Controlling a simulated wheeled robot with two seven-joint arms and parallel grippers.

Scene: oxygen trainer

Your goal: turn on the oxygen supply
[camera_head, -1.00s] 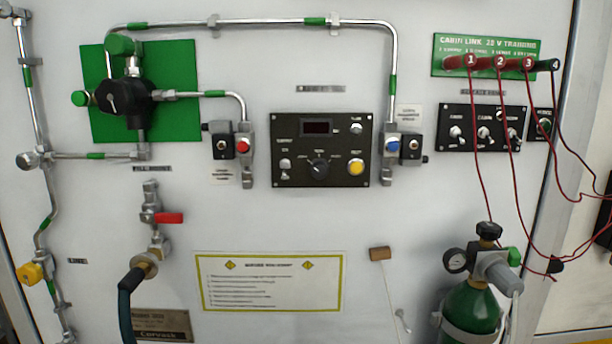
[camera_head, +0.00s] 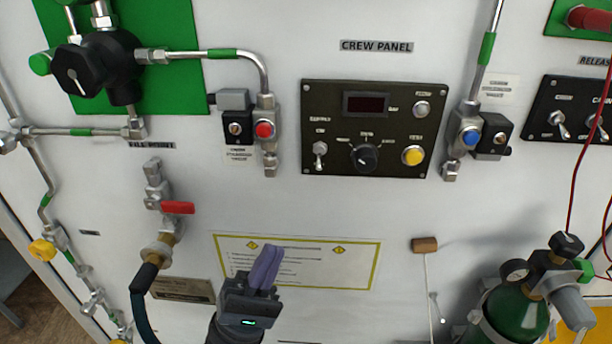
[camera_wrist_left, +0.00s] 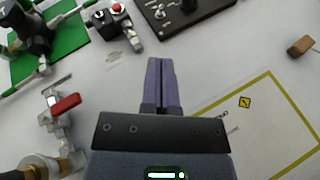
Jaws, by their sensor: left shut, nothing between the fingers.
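The crew panel (camera_head: 335,185) is a dark plate on the white wall, with a dark display, a toggle switch (camera_head: 319,155) at its left, a black rotary knob (camera_head: 367,157) and a yellow button (camera_head: 413,155). The knob also shows at the top of the left wrist view (camera_wrist_left: 189,4). A green oxygen cylinder (camera_head: 514,314) with a gauge stands at the lower right. A red-handled valve (camera_head: 178,207) is at the left. My left gripper (camera_head: 268,268) is shut and empty, below the crew panel and in front of the yellow-bordered notice. My right gripper is out of view.
A red button valve (camera_head: 264,130) and a blue button valve (camera_head: 470,139) flank the panel. A dark hose (camera_head: 140,305) hangs at the left. A wooden block (camera_head: 424,245) on a cord hangs at the right. The wall between panel and notice is bare.

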